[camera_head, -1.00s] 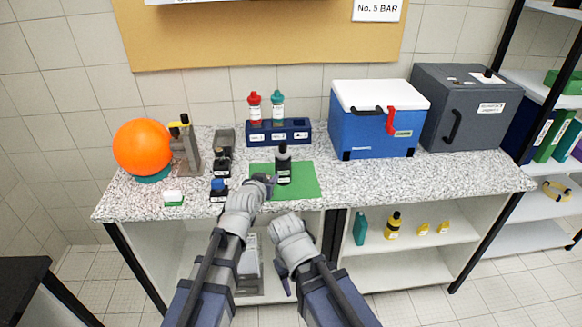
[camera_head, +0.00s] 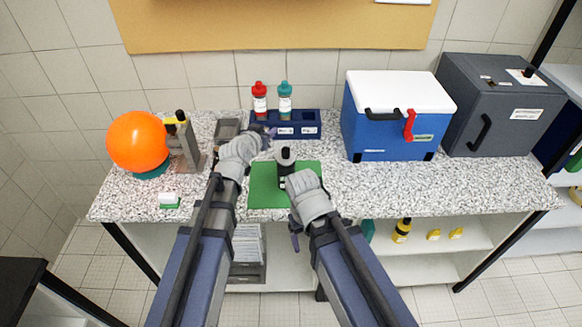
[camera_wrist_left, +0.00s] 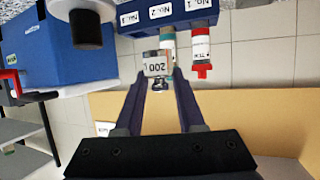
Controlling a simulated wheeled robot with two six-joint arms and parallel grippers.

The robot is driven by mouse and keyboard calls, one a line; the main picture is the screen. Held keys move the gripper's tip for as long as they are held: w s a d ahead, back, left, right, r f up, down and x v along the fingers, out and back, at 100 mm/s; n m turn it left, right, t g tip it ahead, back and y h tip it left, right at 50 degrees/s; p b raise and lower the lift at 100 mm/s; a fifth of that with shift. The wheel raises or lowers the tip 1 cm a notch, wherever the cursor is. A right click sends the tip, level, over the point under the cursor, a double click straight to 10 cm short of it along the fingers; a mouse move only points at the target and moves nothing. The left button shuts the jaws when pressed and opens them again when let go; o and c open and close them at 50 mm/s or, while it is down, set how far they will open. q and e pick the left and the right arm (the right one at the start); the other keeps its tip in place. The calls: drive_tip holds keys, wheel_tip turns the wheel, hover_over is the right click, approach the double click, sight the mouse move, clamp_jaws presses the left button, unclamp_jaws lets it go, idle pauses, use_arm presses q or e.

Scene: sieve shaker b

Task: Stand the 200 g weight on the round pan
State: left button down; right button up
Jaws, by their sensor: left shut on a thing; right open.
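My left gripper (camera_head: 268,131) is shut on the 200 g weight, above the counter between the green mat and the bottle rack. In the left wrist view the weight (camera_wrist_left: 156,64), a small pale block marked 200, sits between the fingertips (camera_wrist_left: 158,82). In the head view I cannot make out the weight clearly. My right gripper (camera_head: 300,218) is open and empty at the front edge of the green mat; its fingers are partly hidden by the hand. I cannot identify the round pan with certainty in either view.
A blue cooler (camera_head: 385,132) stands right, an orange ball (camera_head: 138,142) left. The counter's right front is clear.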

sight(269, 177)
use_arm(q)
drive_tip(key=shift+w+a+r, duration=0.1)
drive_tip(key=shift+w+r, duration=0.15)
drive_tip(key=shift+r, duration=0.1)
wheel_tip(269, 177, down, 18)
drive_tip(key=b, duration=1.8)
drive_tip(key=shift+f, duration=0.15)
drive_tip(key=c, duration=1)
unclamp_jaws()
drive_tip(key=shift+f, duration=0.1)
drive_tip(key=shift+o, duration=1)
